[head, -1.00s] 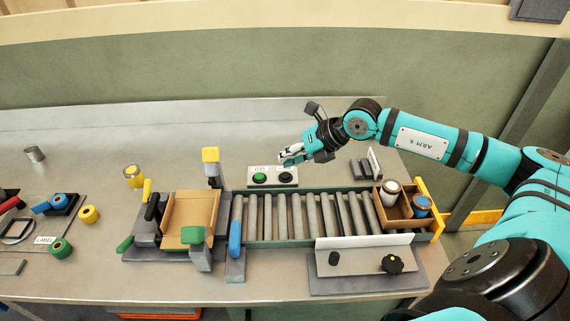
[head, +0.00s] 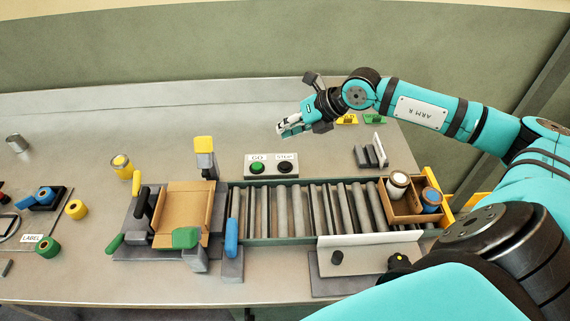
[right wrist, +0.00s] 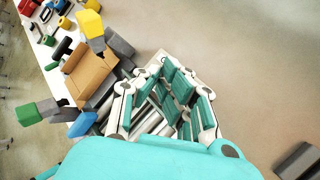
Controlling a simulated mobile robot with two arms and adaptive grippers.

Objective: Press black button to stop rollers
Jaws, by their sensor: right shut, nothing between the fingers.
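The black button (head: 285,166) sits on the right of a small pale panel (head: 271,177), under a label reading STOP. A green button (head: 257,167) is on its left under a GO label. My right gripper (head: 280,128) is shut and empty, behind and above the panel in the head view, apart from the buttons. In the right wrist view its fingers (right wrist: 160,85) fill the middle, and I cannot make out the buttons there. The roller conveyor (head: 310,209) runs in front of the panel. My left gripper is not in view.
A wooden tray (head: 389,207) with two cans stands at the conveyor's right end. An open cardboard box (head: 182,208) is at its left end, among yellow, green and blue blocks. A yellow-topped post (head: 204,152) stands left of the panel.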

